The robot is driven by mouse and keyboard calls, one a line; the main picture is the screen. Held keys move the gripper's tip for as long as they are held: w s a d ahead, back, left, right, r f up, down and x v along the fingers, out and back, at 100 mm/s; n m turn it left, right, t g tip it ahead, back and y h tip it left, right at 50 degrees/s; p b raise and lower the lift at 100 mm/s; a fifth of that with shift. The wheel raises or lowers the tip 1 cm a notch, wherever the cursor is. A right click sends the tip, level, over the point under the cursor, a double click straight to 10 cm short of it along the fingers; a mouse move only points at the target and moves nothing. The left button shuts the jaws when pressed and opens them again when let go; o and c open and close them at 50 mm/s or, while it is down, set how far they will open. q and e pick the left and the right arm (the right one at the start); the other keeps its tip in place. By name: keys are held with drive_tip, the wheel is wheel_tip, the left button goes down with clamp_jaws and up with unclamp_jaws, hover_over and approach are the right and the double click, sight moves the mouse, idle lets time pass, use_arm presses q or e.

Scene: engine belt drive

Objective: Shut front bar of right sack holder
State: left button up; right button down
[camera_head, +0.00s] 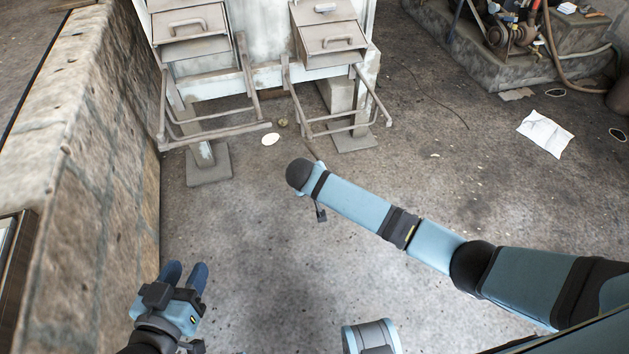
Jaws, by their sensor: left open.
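The right sack holder (386,103) is a grey metal frame under the right chute of the pale machine. Its front bar (337,131) runs across the front, low over the floor. Whether its end is latched is too small to tell. My right arm (355,203) reaches in from the right. Its black rounded end is just below this bar, and the right gripper is hidden behind it. My left gripper (185,272) is at the lower left, open and empty, far from the holder.
The left sack holder (252,92) stands beside the right one, with its own front bar (217,134). A stone wall (95,190) borders the left. A white paper (545,133) lies on the floor at right. Machinery on a block (490,65) stands back right. The middle floor is clear.

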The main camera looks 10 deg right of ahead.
use_arm(q)
wheel_tip(320, 180, up, 7)
drive_tip(key=d+t+h+b, duration=0.2)
drive_tip(key=t+b, duration=0.1)
drive_tip(key=shift+w+d+f+h, duration=0.2)
drive_tip(key=shift+w+d+h, duration=0.1)
drive_tip(key=shift+w+h, duration=0.1)
use_arm(e)
drive_tip(key=w+d+f, duration=0.3)
drive_tip(key=d+f, duration=0.2)
drive_tip(key=shift+w+d+f, duration=0.2)
drive_tip(key=shift+w+f, duration=0.15)
drive_tip(key=shift+f, duration=0.05)
drive_tip(key=shift+d, duration=0.1)
